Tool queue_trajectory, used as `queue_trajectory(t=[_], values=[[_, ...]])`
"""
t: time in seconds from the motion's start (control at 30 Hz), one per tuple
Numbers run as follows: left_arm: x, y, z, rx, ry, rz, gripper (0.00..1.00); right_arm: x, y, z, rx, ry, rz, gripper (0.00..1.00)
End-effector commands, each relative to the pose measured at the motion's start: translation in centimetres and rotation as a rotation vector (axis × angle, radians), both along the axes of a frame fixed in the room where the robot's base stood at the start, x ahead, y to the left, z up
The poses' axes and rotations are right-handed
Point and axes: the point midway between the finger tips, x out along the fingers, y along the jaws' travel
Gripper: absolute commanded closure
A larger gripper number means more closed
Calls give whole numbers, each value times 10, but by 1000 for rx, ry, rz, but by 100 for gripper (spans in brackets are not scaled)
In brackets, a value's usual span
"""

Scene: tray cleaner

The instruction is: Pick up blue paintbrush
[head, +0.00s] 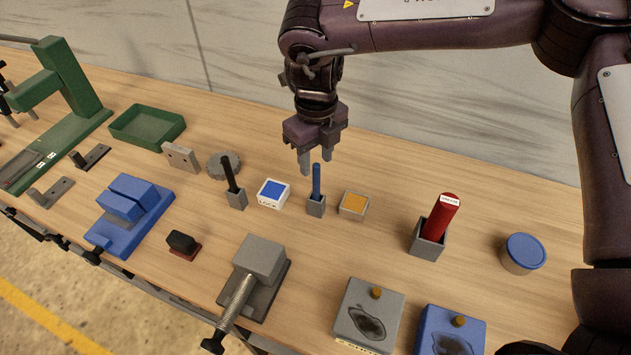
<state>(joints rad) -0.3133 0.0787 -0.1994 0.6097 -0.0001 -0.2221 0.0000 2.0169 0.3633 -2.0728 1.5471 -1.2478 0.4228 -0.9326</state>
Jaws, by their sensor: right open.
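The blue paintbrush (316,180) stands upright in a small grey holder (316,207) near the middle of the table in the head view. My right gripper (318,163) points down over the paintbrush, its two fingers apart. The fingertips are close to the top of the blue handle; whether they touch it I cannot tell. The lower end of the paintbrush is hidden in the holder. My left gripper is not in view.
A black-handled tool (229,174) in a grey holder and a blue-topped white box (272,193) stand left of the paintbrush. An orange-topped box (354,204) stands just right. A red cylinder (441,215) and round blue-lidded tub (523,252) are farther right.

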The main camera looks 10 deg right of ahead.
Motion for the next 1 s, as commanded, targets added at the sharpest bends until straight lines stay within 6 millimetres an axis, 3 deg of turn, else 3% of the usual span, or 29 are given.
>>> queue_trajectory(t=[0.17,0.3,0.43,0.6,0.9,1.0], values=[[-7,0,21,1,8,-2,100,-4,-2,-23,-3,5,1,59],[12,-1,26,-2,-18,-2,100,-3,-1,-42,-1,2,0,59],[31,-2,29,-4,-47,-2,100,-3,-1,-48,0,0,0,59],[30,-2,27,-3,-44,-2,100,-3,-1,-48,0,0,0,59],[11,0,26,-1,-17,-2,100,-3,-1,-48,0,0,0,99],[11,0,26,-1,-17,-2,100,-3,-1,-48,0,0,0,100]])
